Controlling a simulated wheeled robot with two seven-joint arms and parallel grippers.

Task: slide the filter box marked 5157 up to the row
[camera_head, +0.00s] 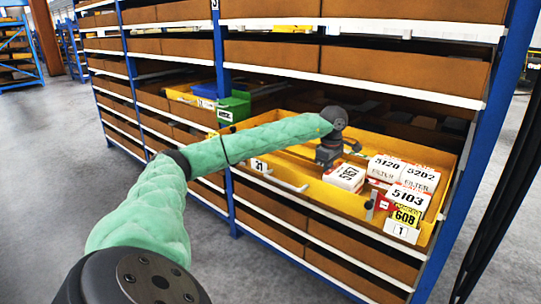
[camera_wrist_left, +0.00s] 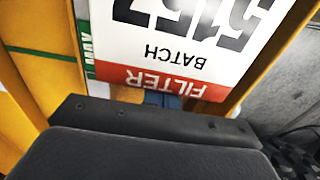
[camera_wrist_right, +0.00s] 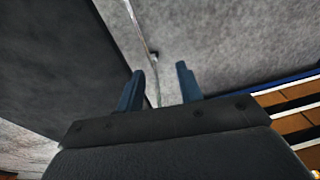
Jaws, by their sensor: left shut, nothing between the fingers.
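The filter box marked 5157 (camera_head: 345,177), white with a red band, lies in the yellow drawer (camera_head: 292,167). To its right is a group of white-and-red filter boxes: 5120 (camera_head: 385,167), 5202 (camera_head: 420,178) and 5103 (camera_head: 408,201). A gap shows between 5157 and this group. My left gripper (camera_head: 328,166) points down at the left side of 5157. In the left wrist view the box's face (camera_wrist_left: 190,45) fills the top, and the blue fingertips (camera_wrist_left: 163,100) are together at its red edge; contact cannot be told. My right gripper (camera_wrist_right: 160,85) is open and empty over grey floor.
A yellow label marked 608 (camera_head: 407,215) is at the drawer's front right, with a red piece (camera_head: 379,203) beside it. White dividers (camera_head: 285,182) lie left of the box. A shelf (camera_head: 400,72) overhangs the drawer, and a blue upright (camera_head: 480,170) stands at right.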

